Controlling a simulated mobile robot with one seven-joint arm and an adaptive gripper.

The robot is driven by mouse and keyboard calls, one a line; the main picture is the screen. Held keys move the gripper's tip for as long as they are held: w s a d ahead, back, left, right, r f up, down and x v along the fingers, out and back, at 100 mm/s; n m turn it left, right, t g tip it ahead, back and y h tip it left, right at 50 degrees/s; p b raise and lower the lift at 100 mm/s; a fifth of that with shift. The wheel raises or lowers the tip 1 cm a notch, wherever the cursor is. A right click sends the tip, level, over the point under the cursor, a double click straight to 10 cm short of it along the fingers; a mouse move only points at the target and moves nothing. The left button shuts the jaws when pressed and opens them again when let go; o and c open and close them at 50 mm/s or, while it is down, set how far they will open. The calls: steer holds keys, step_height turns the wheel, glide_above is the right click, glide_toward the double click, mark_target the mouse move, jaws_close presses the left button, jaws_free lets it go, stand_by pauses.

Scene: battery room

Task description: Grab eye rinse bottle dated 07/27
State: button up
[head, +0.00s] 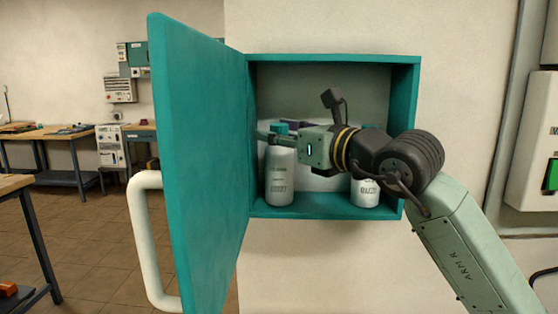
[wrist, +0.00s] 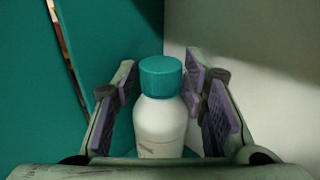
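In the head view a white bottle (head: 280,175) stands upright at the left in the open teal cabinet (head: 325,207). Its label print is too small to read. A second white bottle (head: 365,190) stands at the right, partly behind my arm. My gripper (head: 273,138) reaches into the cabinet at the left bottle's cap. In the wrist view my gripper (wrist: 163,95) is open, with a purple-padded finger on each side of the white bottle with a teal cap (wrist: 160,77). Small gaps show beside the bottle. Only an edge of its label shows there.
The cabinet door (head: 195,150), with a white handle (head: 150,240), stands open at the left. The cabinet's side walls and back lie close around my gripper. Workbenches (head: 65,135) stand far left. A grey box (head: 532,140) hangs on the wall at the right.

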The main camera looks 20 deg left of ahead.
steer(key=shift+a, duration=0.1)
jaws_close()
stand_by(0.5)
